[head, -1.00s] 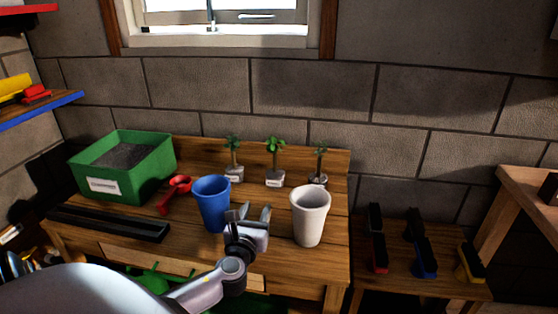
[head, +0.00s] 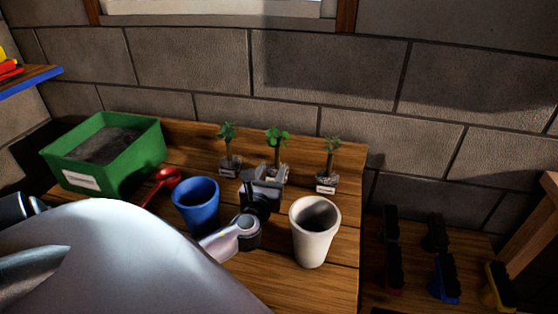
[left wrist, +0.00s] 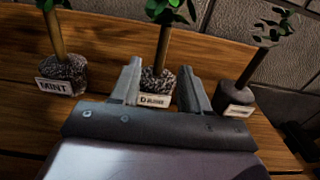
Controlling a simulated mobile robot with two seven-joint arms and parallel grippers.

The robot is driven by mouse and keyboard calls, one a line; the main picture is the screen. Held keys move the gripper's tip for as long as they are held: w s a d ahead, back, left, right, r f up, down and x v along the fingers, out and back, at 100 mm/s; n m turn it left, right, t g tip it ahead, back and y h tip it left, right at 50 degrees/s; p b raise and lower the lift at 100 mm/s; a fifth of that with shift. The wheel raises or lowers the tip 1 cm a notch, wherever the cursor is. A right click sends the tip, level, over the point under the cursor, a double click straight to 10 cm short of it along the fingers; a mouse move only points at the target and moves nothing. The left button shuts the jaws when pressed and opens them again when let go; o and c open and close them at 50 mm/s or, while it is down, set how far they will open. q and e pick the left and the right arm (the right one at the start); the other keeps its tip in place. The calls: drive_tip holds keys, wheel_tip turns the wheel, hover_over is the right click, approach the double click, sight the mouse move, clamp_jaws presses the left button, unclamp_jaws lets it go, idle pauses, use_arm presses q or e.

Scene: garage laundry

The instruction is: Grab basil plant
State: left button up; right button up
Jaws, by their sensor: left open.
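Three small potted plants stand in a row at the back of the wooden bench. The left plant (head: 229,150) has a tag reading MINT in the left wrist view (left wrist: 62,75). The middle plant (head: 277,140) has a tag too blurred to read surely (left wrist: 154,100). The right plant (head: 331,160) has an unreadable tag (left wrist: 238,98). I cannot tell for certain which is basil. My left gripper (head: 270,176) is open at the middle plant. In the left wrist view its fingers (left wrist: 160,84) stand on either side of that plant's soil base, with gaps visible.
A blue cup (head: 196,207) and a white cup (head: 314,232) flank my left arm closely. A red scoop (head: 160,186) and a green soil box (head: 108,168) are farther left. Brushes (head: 443,278) lie on a lower bench at right. The block wall (head: 330,85) rises behind the plants.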

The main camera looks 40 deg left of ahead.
sight(277, 161)
use_arm(q)
drive_tip(key=shift+f+x, duration=0.2)
drive_tip(key=shift+x, duration=2.95)
clamp_jaws()
